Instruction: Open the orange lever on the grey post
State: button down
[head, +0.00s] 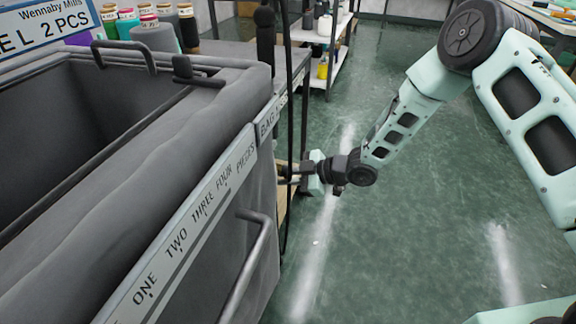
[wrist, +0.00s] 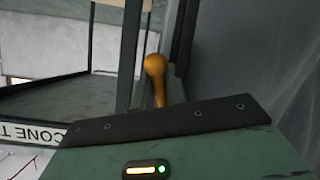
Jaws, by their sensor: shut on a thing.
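The orange lever (wrist: 155,66) shows in the wrist view as a rounded knob on a short stem. The stem's lower end is hidden behind the dark front edge of my gripper (wrist: 162,118). A grey upright, apparently the post (wrist: 181,50), stands just behind the lever. In the head view my gripper (head: 288,175) reaches left to the far end of the grey bin. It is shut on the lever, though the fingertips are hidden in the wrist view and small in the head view. The lever cannot be made out in the head view.
A large grey bin (head: 190,150) with a lettered label strip and a side handle (head: 250,265) fills the left. Thread cones (head: 150,30) stand behind it. A white shelf (head: 325,45) is at the back. The green floor (head: 400,230) to the right is clear.

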jog(key=shift+s+f+m+g+y+p, duration=0.25)
jog(key=shift+s+m+g+p, duration=0.2)
jog(key=shift+m, duration=0.3)
jog(key=shift+s+f+m+g+y+p, duration=0.15)
jog(key=shift+s+m+g+y+p, duration=0.15)
jog(key=shift+m+p, duration=0.35)
jog(key=shift+s+f, duration=0.1)
jog(key=c, duration=1.4)
grip_release()
jog(key=shift+a, duration=0.1)
jog(key=shift+a+r, duration=0.1)
jog(key=shift+r, duration=0.15)
